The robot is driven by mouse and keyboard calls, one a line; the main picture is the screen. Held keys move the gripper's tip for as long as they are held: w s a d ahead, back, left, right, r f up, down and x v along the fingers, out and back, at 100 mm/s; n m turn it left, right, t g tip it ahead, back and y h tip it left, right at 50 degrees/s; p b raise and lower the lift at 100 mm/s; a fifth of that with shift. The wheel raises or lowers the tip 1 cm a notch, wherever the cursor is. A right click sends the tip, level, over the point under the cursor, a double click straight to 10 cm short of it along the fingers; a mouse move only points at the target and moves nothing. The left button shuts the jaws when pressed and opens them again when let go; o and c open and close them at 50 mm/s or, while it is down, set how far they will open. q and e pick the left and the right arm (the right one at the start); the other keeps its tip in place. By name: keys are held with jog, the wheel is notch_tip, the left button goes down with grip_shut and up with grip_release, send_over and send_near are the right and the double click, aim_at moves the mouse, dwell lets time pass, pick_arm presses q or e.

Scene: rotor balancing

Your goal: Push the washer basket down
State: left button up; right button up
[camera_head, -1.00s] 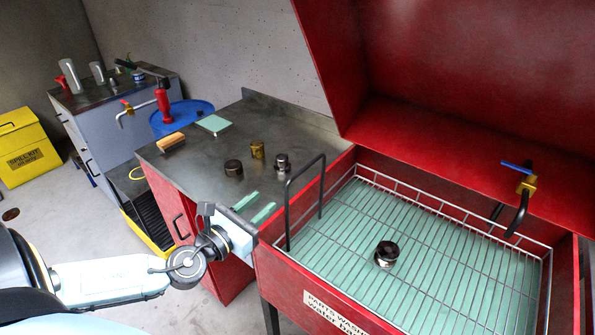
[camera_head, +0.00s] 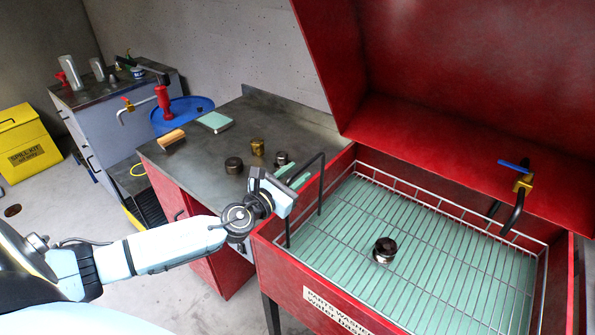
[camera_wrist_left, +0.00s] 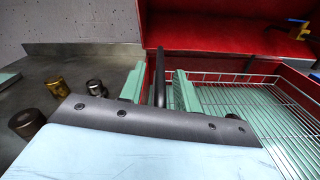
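The wire washer basket (camera_head: 436,202) sits in the red parts washer (camera_head: 285,262), with pale green showing under its wires. A black inverted-U handle (camera_head: 323,190) rises at its left end. A dark round metal part (camera_head: 385,250) stands on the basket floor. My left gripper (camera_head: 293,176) is at the handle's upper part. In the left wrist view its two pale green fingers (camera_wrist_left: 160,88) are apart, with the black handle bar (camera_wrist_left: 160,68) showing between them. Contact with the bar cannot be told. My right gripper is out of view.
A steel bench (camera_head: 208,150) left of the washer holds a dark cylinder (camera_head: 233,165), a brass part (camera_head: 257,147), a steel part (camera_head: 281,158) and a brush (camera_head: 171,138). The red lid (camera_head: 440,70) stands open. A blue-handled tap (camera_head: 522,182) reaches over the basket's right side.

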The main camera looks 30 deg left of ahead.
pick_arm(q)
jog(key=shift+w, duration=0.65)
grip_shut()
